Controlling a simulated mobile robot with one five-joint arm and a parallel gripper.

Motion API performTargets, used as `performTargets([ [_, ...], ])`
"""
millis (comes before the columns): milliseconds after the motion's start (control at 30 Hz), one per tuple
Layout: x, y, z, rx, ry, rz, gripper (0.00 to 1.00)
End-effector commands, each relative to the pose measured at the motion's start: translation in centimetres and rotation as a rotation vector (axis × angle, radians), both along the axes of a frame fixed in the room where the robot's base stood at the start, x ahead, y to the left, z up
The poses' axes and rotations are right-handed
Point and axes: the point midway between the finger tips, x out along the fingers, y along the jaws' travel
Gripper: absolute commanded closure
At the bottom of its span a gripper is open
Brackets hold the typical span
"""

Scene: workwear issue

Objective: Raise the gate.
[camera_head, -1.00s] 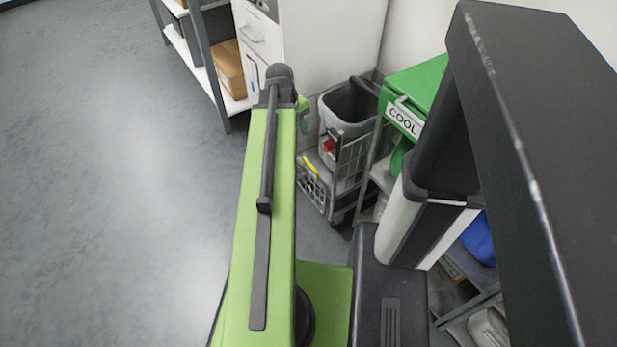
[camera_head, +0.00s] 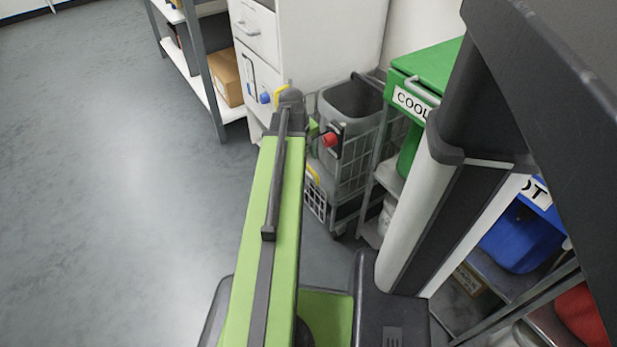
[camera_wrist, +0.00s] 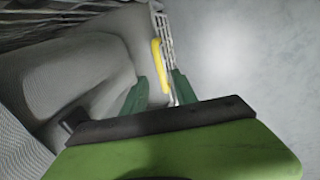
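The gate is a pale wire panel (camera_head: 316,199) low on the left side of the grey wire cart, with a yellow grip (camera_head: 313,174) along its top edge. In the wrist view the yellow grip (camera_wrist: 160,62) lies just beyond and between my fingertips, with the pale wire bars (camera_wrist: 163,28) beside it. My gripper (camera_wrist: 160,82) has two dark green fingers, apart with a gap between them. No hold on the grip shows. In the head view my green arm hides most of my gripper.
The cart (camera_head: 358,165) holds a grey bin (camera_head: 352,104); a red object (camera_head: 330,139) shows at its front. A white drawer cabinet (camera_head: 320,40) stands behind. A green COOL bin (camera_head: 425,75) and a blue bin (camera_head: 520,240) are to the right. Floor at left is clear.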

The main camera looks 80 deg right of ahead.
Motion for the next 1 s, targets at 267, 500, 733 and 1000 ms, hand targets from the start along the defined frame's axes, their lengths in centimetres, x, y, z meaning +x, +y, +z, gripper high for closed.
performTargets([
  [267,-0.6,-0.6,-5.0,-0.001,-0.001,0.001,0.66],
  [500,-0.7,-0.7,-4.9,0.0,0.0,0.002,0.66],
  [733,-0.6,-0.7,-4.9,0.0,0.0,0.002,0.9],
  [1000,-0.6,-0.7,-4.9,-0.001,0.0,0.002,1.0],
])
